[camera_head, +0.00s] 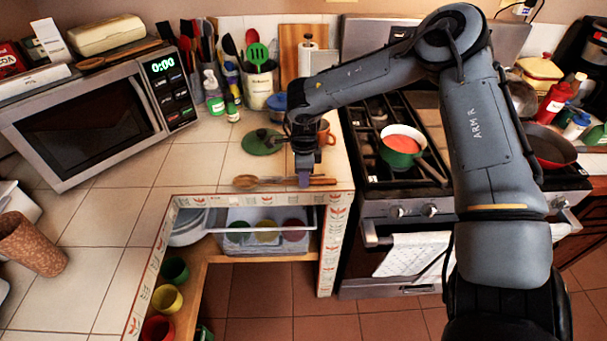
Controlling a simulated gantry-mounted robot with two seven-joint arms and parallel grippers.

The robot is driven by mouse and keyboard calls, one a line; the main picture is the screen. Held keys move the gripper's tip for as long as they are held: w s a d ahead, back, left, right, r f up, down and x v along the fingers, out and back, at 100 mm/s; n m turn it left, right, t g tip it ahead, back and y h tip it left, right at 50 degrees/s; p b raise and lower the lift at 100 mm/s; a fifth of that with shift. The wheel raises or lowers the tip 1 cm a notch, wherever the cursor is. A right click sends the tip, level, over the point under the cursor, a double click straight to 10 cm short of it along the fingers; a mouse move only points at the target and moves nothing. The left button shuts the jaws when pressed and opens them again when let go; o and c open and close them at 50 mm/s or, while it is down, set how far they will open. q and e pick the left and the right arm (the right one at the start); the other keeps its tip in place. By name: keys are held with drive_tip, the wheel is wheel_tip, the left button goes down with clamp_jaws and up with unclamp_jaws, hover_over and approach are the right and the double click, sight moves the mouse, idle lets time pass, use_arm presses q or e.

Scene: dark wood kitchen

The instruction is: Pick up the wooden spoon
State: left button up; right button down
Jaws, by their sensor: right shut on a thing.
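A wooden spoon (248,182) lies along the front edge of the tiled counter, its bowl to the left and its handle running right. My right gripper (304,182) points down over the handle and is shut on it. The spoon is at or just above counter height; I cannot tell whether it touches the tiles. A second handle-like wooden piece (325,182) shows right of the gripper, close beside the spoon's line. My left gripper is not in view.
A green lid (262,142) and an orange mug (326,133) stand close behind the gripper. A stove with a green pan (400,150) is to the right. A microwave (95,120) is at the left.

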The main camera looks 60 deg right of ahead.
drive_tip(key=c, duration=0.9)
unclamp_jaws()
drive_tip(key=shift+r, duration=0.3)
wheel_tip(320, 180, up, 9)
drive_tip(key=shift+f+p, duration=0.15)
drive_tip(key=shift+p, duration=0.95)
drive_tip(key=shift+r, duration=0.75)
drive_tip(key=shift+o, duration=0.4)
